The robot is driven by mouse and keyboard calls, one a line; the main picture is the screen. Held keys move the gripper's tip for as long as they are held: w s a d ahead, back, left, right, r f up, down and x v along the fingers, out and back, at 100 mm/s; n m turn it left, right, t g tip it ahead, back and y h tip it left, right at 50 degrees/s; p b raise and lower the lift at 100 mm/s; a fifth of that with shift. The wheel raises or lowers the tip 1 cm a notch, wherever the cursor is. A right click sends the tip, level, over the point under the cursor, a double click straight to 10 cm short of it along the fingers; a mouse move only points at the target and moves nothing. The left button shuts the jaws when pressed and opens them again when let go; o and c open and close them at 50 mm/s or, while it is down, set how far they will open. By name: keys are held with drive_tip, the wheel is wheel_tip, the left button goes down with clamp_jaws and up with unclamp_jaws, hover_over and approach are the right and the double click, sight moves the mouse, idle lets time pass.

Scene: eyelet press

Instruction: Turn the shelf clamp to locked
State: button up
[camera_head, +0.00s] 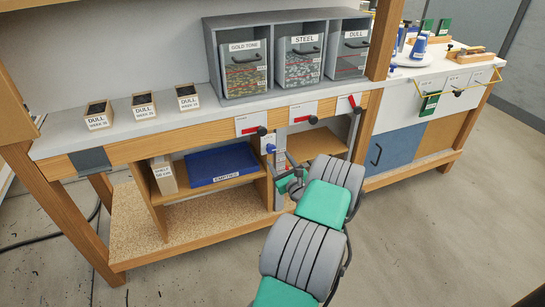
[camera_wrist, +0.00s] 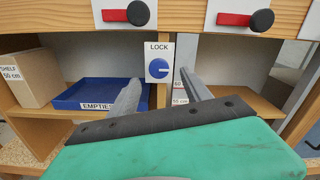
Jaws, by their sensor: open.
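The shelf clamp is a round blue knob (camera_wrist: 158,68) on a white plate marked LOCK. The plate hangs upright under the bench edge; in the head view the knob (camera_head: 270,148) is small. A pale line on the knob lies roughly level, towards its right, while the word LOCK stands above it. My gripper (camera_wrist: 164,88) is open and empty. Its two fingers point towards the plate, one to the left of the knob and one to the right, apart from it as far as I can see. In the head view my gripper (camera_head: 284,176) is just below the plate.
A blue tray marked EMPTIES (camera_head: 222,164) and a box marked SHELF (camera_head: 164,174) stand on the shelf. Red levers with black knobs (camera_wrist: 138,13) sit on the bench front above. A height scale (camera_wrist: 180,91) marked 60 and 55 cm stands below the knob.

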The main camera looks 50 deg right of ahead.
sight(272, 150)
drive_tip(key=x, duration=0.6)
drive_tip(key=shift+w+r, duration=0.1)
drive_tip(key=shift+w, duration=0.25)
drive_tip(key=shift+c, duration=0.3)
clamp_jaws()
